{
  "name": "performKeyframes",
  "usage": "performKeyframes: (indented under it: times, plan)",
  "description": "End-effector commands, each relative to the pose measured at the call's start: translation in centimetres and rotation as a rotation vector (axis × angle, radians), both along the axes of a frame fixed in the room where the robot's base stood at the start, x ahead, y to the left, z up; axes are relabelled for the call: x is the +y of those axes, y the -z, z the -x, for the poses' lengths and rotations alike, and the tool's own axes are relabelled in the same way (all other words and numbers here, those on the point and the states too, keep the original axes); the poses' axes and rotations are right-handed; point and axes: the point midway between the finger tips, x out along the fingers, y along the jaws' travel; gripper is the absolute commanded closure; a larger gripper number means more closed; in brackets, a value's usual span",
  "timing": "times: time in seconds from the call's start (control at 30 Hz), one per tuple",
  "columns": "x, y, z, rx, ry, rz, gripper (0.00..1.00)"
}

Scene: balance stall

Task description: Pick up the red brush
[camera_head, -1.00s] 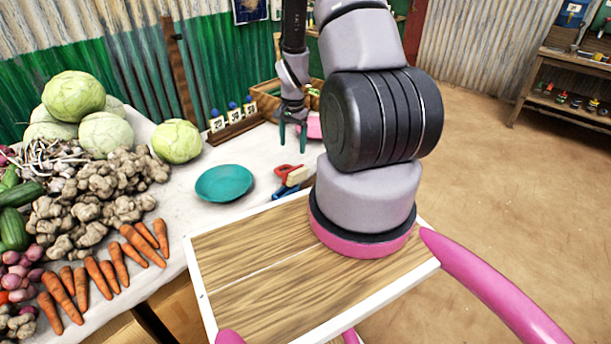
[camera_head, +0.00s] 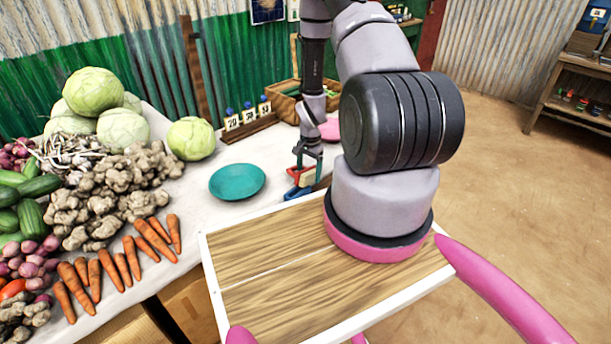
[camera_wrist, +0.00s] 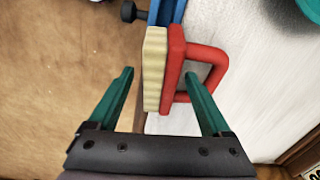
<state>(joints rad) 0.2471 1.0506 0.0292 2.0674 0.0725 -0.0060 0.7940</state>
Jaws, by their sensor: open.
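The red brush (camera_wrist: 174,70) has a D-shaped red handle and a cream bristle block; in the wrist view it stands at upper middle. In the head view the brush (camera_head: 307,178) is at the table edge, partly hidden by my gripper (camera_head: 308,166). In the wrist view my gripper (camera_wrist: 158,76) is open, its green fingers apart. The left finger is clear of the bristle side. The right finger overlaps the handle loop; I cannot tell whether it is inside or above it. No grip on the brush shows.
A blue object (camera_wrist: 165,12) lies close beyond the brush, also visible in the head view (camera_head: 297,193). A teal plate (camera_head: 237,182) is to the left. Cabbages, ginger and carrots fill the table's left. A wooden crate (camera_head: 284,107) and bottle-like items with number cards stand behind.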

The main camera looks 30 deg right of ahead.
Motion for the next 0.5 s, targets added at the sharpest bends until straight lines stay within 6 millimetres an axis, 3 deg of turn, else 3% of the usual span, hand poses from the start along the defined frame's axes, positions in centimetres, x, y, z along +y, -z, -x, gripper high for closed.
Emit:
performKeyframes:
  times: [0.23,0.43,0.47,0.5]
  plan:
    - [0.00,0.15,-0.03,0.000,-0.001,0.000,0.18]
    - [0.01,0.14,-0.02,0.000,-0.001,0.000,0.94]
    - [0.01,0.14,-0.02,0.000,0.000,0.000,1.00]
    - [0.01,0.13,-0.04,0.000,0.000,0.000,1.00]
